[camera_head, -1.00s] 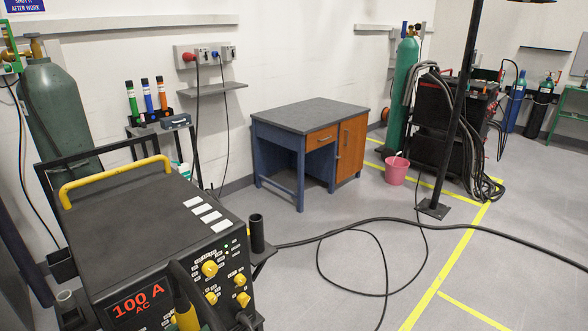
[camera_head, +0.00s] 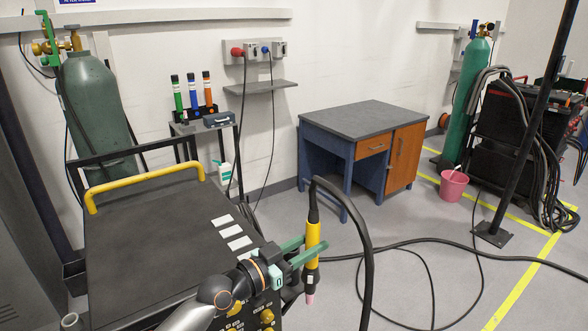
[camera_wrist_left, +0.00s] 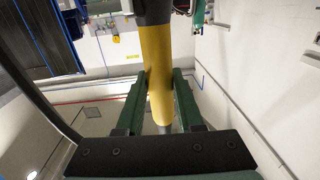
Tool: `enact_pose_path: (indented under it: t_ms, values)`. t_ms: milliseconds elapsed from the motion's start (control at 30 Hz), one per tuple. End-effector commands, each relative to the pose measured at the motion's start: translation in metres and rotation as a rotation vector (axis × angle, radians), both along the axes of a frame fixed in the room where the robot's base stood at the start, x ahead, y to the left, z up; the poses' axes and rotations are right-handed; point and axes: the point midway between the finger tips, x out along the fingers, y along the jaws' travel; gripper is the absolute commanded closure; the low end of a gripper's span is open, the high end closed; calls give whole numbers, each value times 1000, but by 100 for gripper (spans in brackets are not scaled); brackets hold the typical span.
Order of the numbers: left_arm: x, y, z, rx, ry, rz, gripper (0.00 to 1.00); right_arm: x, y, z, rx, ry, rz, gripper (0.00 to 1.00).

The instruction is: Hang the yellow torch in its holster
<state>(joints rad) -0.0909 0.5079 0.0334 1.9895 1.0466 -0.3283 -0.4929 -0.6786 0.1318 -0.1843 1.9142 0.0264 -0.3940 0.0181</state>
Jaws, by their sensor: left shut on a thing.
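The yellow torch (camera_head: 313,238) stands roughly upright beside the right side of the welding machine, its pink nozzle (camera_head: 310,298) pointing down and its black cable arching from its top. My left gripper (camera_head: 314,250) is shut on the torch's yellow body. In the left wrist view the yellow body (camera_wrist_left: 158,75) lies between both green fingers (camera_wrist_left: 159,95). A dark part at the machine's right side (camera_head: 291,281) may be the holster, but it is mostly hidden behind my gripper. My right gripper is not in view.
The black welding machine (camera_head: 150,245) with its yellow handle (camera_head: 145,182) fills the lower left. A grey-topped desk (camera_head: 365,118) stands behind the torch. Black cables (camera_head: 430,245) lie on the floor to the right. A pink bucket (camera_head: 453,186) is farther back.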

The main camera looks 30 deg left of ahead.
Motion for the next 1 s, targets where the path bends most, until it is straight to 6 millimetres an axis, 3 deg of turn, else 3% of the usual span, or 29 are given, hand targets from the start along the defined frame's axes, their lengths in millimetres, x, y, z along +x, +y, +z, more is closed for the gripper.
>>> enact_pose_path:
  t_ms: [33,200,400,600,1000]
  values:
    - [21,15,15,2,-17,40,100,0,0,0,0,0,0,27]
    - [73,64,53,0,-15,174,100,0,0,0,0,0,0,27]
    - [105,108,91,0,-10,294,100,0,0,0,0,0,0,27]
    - [114,124,106,-2,-7,339,100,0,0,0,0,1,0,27]
    - [113,124,107,-4,-8,341,100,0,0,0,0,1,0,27]
